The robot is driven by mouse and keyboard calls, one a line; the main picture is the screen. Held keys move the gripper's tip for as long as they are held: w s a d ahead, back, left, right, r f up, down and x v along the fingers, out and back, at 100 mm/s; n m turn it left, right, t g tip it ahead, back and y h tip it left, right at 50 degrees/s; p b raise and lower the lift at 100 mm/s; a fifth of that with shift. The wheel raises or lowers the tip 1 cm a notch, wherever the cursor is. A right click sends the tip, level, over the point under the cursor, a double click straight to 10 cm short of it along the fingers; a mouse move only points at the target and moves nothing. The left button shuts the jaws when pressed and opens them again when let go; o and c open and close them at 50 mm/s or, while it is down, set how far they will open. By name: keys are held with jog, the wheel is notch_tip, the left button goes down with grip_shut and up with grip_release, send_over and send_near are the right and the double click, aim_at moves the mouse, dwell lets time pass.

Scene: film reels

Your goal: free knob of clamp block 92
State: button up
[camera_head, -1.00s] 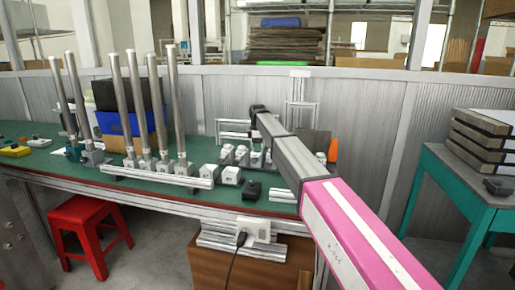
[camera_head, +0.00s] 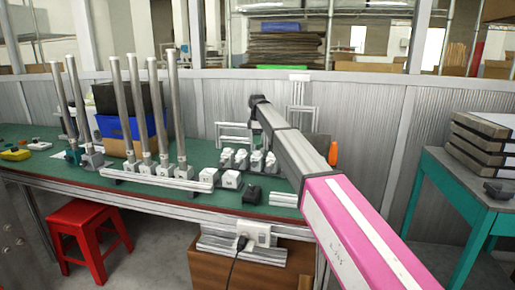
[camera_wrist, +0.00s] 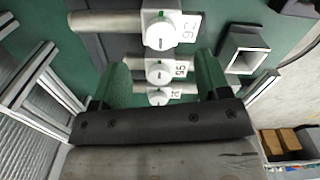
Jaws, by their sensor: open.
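Clamp block 92 (camera_wrist: 161,15) is white with a grey rod through it, at the top of the wrist view. Block 92 lies beyond the fingertips in the picture. In the head view my gripper (camera_head: 257,101) is a dark end above small white blocks (camera_head: 248,160); their labels are unreadable.
Tall upright rods (camera_head: 153,110) stand on a rail left of my arm. A black block (camera_head: 252,193) and loose white blocks (camera_head: 232,179) lie near the front edge of the green bench (camera_head: 60,165). A hollow square profile (camera_wrist: 246,54) lies right of the blocks.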

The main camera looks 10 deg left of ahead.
aim_at(257, 152)
jog(key=shift+r, duration=2.25)
